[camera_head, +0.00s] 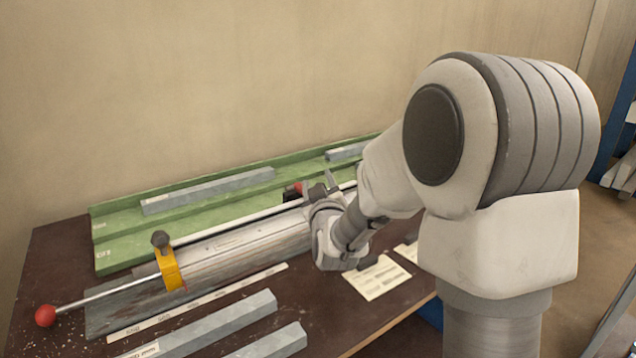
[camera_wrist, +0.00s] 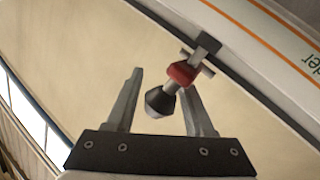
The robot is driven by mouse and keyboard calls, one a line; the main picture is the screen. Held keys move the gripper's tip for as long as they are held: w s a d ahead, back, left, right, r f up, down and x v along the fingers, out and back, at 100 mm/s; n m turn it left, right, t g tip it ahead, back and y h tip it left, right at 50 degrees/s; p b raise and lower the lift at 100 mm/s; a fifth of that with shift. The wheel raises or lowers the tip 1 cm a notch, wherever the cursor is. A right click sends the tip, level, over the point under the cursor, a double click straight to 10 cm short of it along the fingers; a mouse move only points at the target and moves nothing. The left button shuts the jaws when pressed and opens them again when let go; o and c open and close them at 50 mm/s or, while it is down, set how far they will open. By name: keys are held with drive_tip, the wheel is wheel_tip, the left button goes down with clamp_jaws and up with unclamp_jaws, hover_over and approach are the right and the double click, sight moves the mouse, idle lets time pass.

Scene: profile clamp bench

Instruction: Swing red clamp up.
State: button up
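The red clamp (camera_head: 293,191) shows in the head view at the far part of the profile bench, partly hidden by my gripper (camera_head: 318,187). In the wrist view the red clamp (camera_wrist: 181,75) has a red body on a dark arm and a black cone-shaped end. That black end lies between the two fingers of my gripper (camera_wrist: 161,82). The fingers are apart, with visible gaps on both sides of the black end. I cannot tell how far the clamp is swung.
A yellow clamp (camera_head: 170,270) with a dark knob stands at the bench's near end. A rod with a red ball (camera_head: 45,315) sticks out left. A green tray (camera_head: 115,258) with grey bars lies behind. More grey bars (camera_head: 215,325) and paper labels (camera_head: 378,284) lie on the brown table (camera_head: 50,265).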

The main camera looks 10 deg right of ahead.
clamp_jaws()
idle(1.2)
